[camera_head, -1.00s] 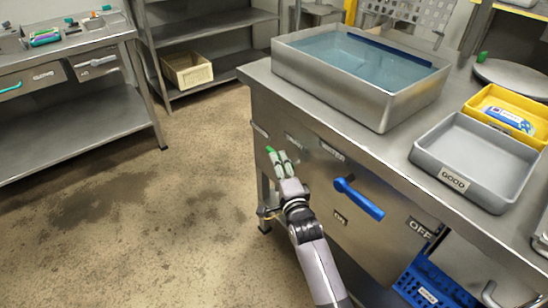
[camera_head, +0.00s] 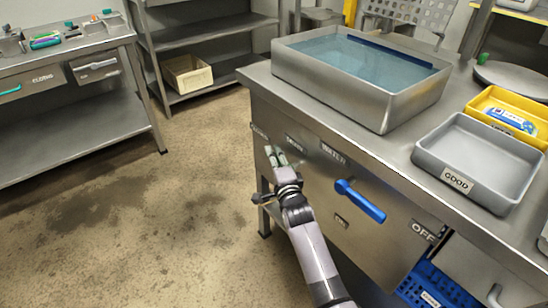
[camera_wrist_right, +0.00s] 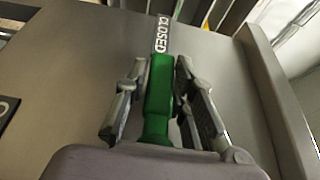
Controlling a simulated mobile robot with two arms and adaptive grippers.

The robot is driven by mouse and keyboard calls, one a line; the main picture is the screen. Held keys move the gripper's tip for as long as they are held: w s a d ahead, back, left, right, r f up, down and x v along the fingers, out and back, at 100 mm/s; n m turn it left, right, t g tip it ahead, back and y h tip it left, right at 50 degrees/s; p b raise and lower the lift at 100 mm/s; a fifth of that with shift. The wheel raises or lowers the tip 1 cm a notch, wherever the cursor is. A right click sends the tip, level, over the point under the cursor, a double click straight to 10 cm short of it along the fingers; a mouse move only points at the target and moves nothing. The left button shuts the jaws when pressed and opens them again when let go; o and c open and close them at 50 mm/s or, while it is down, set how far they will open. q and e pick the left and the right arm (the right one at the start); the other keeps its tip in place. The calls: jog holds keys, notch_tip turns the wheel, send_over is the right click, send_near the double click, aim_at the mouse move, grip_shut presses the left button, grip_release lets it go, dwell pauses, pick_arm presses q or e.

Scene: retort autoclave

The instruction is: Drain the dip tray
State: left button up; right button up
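The dip tray (camera_head: 350,88) is a deep metal basin on the steel bench, with blue liquid in it. A green handle (camera_wrist_right: 158,98) shows in the right wrist view, lined up with a CLOSED label (camera_wrist_right: 161,35). My right gripper (camera_head: 277,156) is at the bench front, below the DRAIN label (camera_head: 294,144). In the wrist view my right gripper (camera_wrist_right: 160,90) has one finger on each side of the green handle. The fingers look open around it, with a gap at the left finger. In the head view the gripper mostly hides the handle. My left gripper is out of view.
A blue lever (camera_head: 360,201) sits under a WATER label, right of my gripper, with ON and OFF labels. A grey GOOD tray (camera_head: 478,150) and a yellow tray (camera_head: 507,108) stand on the bench. Blue crates (camera_head: 437,288) are lower right. The floor at left is clear.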

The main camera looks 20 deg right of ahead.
grip_shut()
dwell(0.5)
